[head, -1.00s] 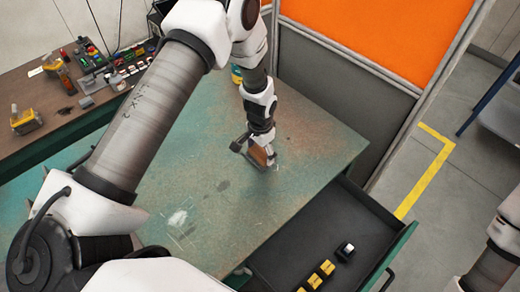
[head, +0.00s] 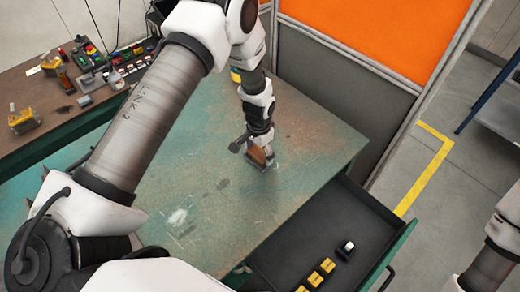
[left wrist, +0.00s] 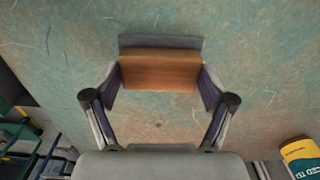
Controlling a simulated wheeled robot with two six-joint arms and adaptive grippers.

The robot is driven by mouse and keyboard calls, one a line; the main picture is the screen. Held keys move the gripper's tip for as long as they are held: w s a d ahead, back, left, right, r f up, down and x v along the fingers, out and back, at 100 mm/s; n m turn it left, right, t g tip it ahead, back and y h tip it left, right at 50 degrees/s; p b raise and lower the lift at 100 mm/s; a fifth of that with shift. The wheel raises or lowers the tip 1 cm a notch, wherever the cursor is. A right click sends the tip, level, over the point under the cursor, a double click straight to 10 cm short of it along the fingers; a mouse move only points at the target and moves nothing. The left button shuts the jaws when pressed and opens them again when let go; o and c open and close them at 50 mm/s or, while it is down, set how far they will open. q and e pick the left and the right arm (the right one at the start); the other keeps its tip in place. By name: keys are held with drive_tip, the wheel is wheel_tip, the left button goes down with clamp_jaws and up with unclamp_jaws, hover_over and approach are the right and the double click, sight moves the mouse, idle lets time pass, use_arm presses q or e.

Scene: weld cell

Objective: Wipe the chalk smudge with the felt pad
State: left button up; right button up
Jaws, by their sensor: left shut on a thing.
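The felt pad (left wrist: 160,70), a brown wooden block with a grey felt strip along one side, is held between the two fingers of my left gripper (left wrist: 158,88) in the left wrist view. In the head view the pad (head: 257,154) and my left gripper (head: 260,158) are low over the far right part of the green worktable (head: 300,190). I cannot tell whether the felt touches the tabletop. The chalk smudge (head: 178,217) is a whitish patch on the table's near left part, apart from the pad. My right gripper is out of view.
An open drawer (head: 373,215) on the table's right holds several yellow and black pieces. A side bench (head: 35,150) at the left carries tools and bottles. A grey and orange partition (head: 325,95) stands behind the table. The tabletop between pad and smudge is mostly clear.

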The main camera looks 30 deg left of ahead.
use_arm(q)
wheel_tip(320, 180, up, 2)
drive_tip(key=shift+w+r+p, duration=0.15)
drive_tip(key=shift+p, duration=0.15)
drive_tip(key=shift+w+d+r+p, duration=0.1)
drive_tip(key=shift+r+p, duration=0.5)
drive_tip(key=shift+r, duration=0.05)
wheel_tip(320, 180, up, 2)
drive_tip(key=shift+r+p, duration=0.2)
drive_tip(key=shift+p, duration=0.65)
drive_tip(key=shift+r+p, duration=0.7)
drive_tip(key=shift+r, duration=0.3)
